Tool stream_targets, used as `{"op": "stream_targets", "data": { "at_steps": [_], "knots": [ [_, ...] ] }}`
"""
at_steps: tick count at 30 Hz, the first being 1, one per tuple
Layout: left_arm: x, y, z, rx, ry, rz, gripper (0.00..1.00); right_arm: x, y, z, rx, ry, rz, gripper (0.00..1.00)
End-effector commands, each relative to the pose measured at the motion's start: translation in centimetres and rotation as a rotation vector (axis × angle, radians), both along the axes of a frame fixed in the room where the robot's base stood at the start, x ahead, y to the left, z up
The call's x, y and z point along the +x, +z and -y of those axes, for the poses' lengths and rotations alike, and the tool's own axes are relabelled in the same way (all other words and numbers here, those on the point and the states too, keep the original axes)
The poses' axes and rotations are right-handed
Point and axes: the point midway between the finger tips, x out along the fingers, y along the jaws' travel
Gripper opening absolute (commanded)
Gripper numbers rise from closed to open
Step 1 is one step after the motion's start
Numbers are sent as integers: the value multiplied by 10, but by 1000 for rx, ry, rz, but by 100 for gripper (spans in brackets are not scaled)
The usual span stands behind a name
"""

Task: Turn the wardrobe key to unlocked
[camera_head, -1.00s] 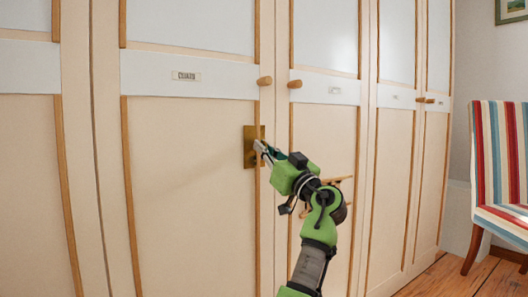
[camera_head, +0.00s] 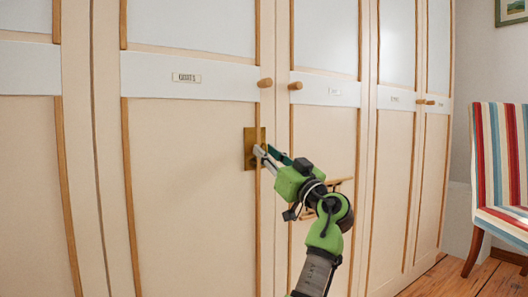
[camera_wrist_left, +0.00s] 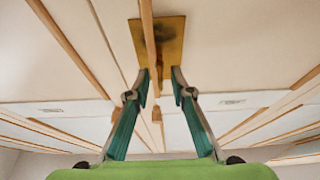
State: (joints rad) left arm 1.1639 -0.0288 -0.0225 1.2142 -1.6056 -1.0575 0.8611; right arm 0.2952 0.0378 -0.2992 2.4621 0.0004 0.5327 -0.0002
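The brass lock plate (camera_head: 250,148) is on the cream wardrobe door, beside the seam between two doors. My left gripper (camera_head: 266,152) is right in front of the plate. In the left wrist view, its two green-padded fingertips (camera_wrist_left: 160,78) are apart, one on each side of a small brass piece below the plate (camera_wrist_left: 172,35). That piece may be the key; its shape and turn cannot be made out, and I cannot tell whether the fingers touch it. My right gripper is not in view.
Round wooden knobs (camera_head: 265,82) stand out from the doors above the plate. The wardrobe (camera_head: 190,200) fills the left and middle. A striped chair (camera_head: 497,165) stands at the right on a wooden floor (camera_head: 462,275).

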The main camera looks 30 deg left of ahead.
Motion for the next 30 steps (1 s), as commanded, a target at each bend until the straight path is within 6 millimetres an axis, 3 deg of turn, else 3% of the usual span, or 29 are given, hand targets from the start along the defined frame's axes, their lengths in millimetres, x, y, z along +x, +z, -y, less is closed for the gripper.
{"op": "stream_targets", "data": {
  "at_steps": [9,15,30],
  "knots": [
    [-23,-28,58,-2,-3,-2,22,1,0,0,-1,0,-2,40],
    [-33,-38,81,-3,-1,-1,22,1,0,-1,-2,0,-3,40],
    [-36,-40,87,-2,1,-1,22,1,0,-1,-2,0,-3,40]
  ]
}}
